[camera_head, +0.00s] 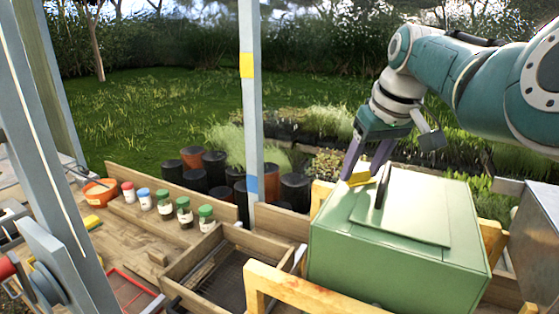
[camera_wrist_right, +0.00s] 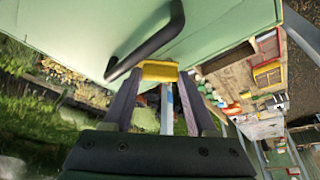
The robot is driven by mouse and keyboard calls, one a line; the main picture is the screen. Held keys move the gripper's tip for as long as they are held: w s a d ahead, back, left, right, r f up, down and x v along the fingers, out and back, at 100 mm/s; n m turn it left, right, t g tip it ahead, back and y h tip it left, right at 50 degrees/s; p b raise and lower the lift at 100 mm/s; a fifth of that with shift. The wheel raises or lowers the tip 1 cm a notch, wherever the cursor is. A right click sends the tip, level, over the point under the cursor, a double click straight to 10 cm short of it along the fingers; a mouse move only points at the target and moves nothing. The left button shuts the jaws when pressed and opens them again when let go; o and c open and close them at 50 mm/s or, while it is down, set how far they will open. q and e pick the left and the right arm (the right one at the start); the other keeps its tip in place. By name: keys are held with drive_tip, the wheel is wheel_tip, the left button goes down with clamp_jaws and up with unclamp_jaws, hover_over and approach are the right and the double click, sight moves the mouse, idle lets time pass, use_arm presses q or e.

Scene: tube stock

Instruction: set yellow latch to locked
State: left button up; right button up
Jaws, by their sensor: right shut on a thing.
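The yellow latch (camera_head: 360,179) is a small block at the back left edge of the top of the green box (camera_head: 400,264). It also shows in the right wrist view (camera_wrist_right: 159,71), next to the box's black handle (camera_head: 383,186). My right gripper (camera_head: 367,172) comes down from above and behind. Its two purple fingers are shut on the yellow latch, one on each side. Whether the latch stands at locked cannot be told. My left gripper does not show in either view.
Several jars with coloured lids (camera_head: 184,212) stand on the wooden bench at left. A wooden tray with dark mesh (camera_head: 224,282) lies left of the box. A grey post (camera_head: 252,110) rises behind the bench. A wooden frame (camera_head: 262,272) borders the box.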

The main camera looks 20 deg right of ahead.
drive_tip(key=shift+s+a+m+h+p, duration=0.1)
drive_tip(key=shift+m+h+p, duration=0.2)
drive_tip(key=shift+m+p, duration=0.45)
drive_tip(key=m+h, duration=0.1)
drive_tip(key=m, duration=0.1)
drive_tip(key=shift+a+m+g, duration=0.1)
drive_tip(key=shift+m+g, duration=0.2)
drive_tip(key=shift+m, duration=0.05)
drive_tip(key=shift+s+a+f+m+h+b, duration=0.1)
drive_tip(key=shift+m+h+b, duration=0.3)
drive_tip(key=shift+m, duration=0.7)
drive_tip(key=shift+a+m+g+b, duration=0.1)
drive_tip(key=shift+m+g+b, duration=0.3)
drive_tip(key=shift+m+b, duration=0.4)
drive_tip(key=shift+m+h, duration=0.3)
drive_tip(key=shift+m, duration=0.2)
